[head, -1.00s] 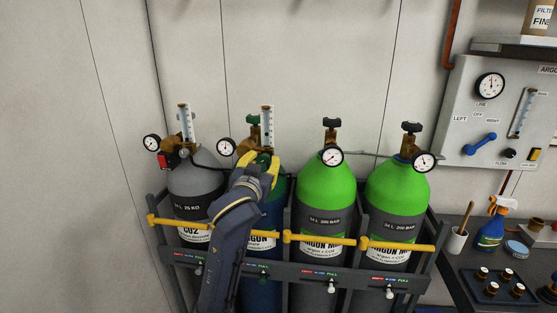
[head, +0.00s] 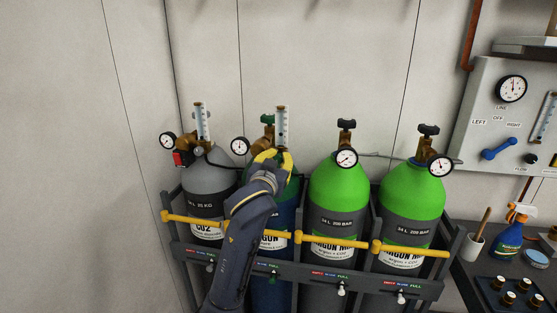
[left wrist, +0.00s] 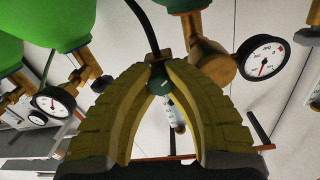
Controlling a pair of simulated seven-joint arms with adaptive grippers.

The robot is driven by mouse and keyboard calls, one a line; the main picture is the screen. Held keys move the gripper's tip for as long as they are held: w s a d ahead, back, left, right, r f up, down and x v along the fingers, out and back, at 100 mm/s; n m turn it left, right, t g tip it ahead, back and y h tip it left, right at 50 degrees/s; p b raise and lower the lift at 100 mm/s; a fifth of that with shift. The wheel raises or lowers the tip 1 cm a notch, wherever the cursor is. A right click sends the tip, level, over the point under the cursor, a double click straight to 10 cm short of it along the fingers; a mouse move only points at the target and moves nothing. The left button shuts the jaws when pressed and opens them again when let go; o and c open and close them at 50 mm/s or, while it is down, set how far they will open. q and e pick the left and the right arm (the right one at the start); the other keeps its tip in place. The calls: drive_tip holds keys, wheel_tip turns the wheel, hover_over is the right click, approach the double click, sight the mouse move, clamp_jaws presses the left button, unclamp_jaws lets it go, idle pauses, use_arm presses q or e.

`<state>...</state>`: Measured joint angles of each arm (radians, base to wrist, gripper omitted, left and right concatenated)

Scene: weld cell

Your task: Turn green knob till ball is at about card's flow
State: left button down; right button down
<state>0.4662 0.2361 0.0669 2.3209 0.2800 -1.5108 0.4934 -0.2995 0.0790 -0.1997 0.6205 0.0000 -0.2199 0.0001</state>
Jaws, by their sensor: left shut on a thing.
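The argon cylinder (head: 284,205) stands second from left, blue below and green at its shoulder. Its regulator carries a clear flow tube (head: 281,127); the ball's height in it is too small to tell. My left gripper (head: 270,157), with yellow fingers, is at the tube's foot and hides the knob in the head view. In the left wrist view the fingers (left wrist: 160,78) are shut on the dark green knob (left wrist: 159,85), with the tube (left wrist: 175,115) just beyond it. I cannot make out a card with a flow value. My right gripper is not in view.
The grey CO2 cylinder (head: 207,180) with its own flow tube is to the left. Two bright green cylinders (head: 338,185) are to the right. A yellow bar (head: 330,243) crosses in front. A wall panel (head: 484,95) and a bench with a spray bottle (head: 509,238) are far right.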

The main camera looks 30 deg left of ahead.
use_arm(q)
drive_tip(key=shift+n, duration=1.6)
drive_tip(key=c, duration=1.5)
unclamp_jaws()
drive_tip(key=shift+o, duration=0.2)
drive_tip(key=shift+m, duration=0.3)
